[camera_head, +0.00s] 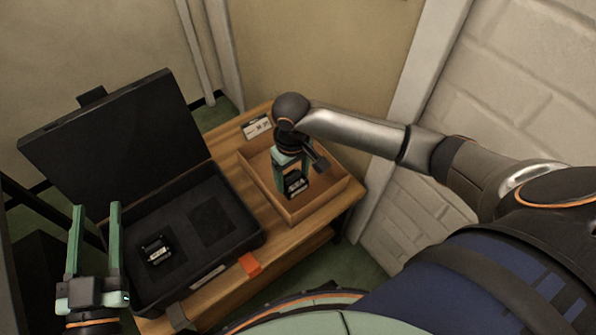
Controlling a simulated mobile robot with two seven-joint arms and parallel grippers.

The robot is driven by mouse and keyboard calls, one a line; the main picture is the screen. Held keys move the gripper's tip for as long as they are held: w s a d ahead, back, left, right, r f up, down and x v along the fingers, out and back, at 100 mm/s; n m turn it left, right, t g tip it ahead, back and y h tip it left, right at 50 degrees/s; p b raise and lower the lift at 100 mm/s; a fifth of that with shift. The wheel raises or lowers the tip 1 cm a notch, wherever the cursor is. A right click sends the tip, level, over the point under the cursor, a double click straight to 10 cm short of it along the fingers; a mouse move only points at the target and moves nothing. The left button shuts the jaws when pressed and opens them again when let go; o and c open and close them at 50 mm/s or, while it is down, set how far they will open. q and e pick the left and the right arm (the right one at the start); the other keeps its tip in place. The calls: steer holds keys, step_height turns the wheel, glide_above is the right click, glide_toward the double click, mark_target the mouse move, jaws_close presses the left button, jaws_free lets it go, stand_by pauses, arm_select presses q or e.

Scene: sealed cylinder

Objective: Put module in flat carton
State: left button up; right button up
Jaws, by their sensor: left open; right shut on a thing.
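The flat carton (323,204) is a shallow, open brown box at the right end of the wooden table. My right gripper (294,180) points down into the carton from above. It is shut on a small dark module (296,187) with a pale label, held within the carton's outline. I cannot tell whether the module touches the carton floor. A similar dark module (157,250) sits in the black case (255,243), in the left part of its foam. My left gripper (95,208) is open and empty at the left, in front of the case.
The case's lid (115,135) stands open at the back left. An empty square recess (211,221) shows in the foam. An orange tag (250,264) lies at the case's front edge. A white label card (256,127) is behind the carton. Walls stand behind and right.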

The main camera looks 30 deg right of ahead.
mark_target(296, 169)
steer(key=w+d+f+b, duration=0.2)
steer(key=w+f, duration=0.1)
steer(key=shift+w+d, duration=0.1)
steer(key=shift+d, duration=0.15)
steer(key=f, duration=0.1)
steer(key=w+d+f+b, duration=0.1)
steer(key=w+f+b, duration=0.1)
steer(key=shift+d, duration=0.25)
steer(key=shift+w+d+f+b, duration=0.35)
steer(key=shift+w+f+b, duration=0.05)
steer(key=shift+f, duration=0.25)
step_height(296, 169, down, 3)
steer(key=shift+b, duration=0.9)
arm_select(q)
steer(key=s+d+r+m+t+h, duration=0.1)
steer(key=s+r+m+t+h, duration=0.2)
steer(key=s+r+m+h, duration=0.3)
step_height(296, 169, up, 4)
steer(key=s+h, duration=0.1)
steer(key=h, duration=0.2)
steer(key=shift+d+r, duration=0.25)
steer(key=shift+d, duration=0.15)
arm_select(e)
steer(key=shift+r, duration=0.15)
steer(key=o, duration=1.4)
arm_select(q)
steer(key=shift+m, duration=0.3)
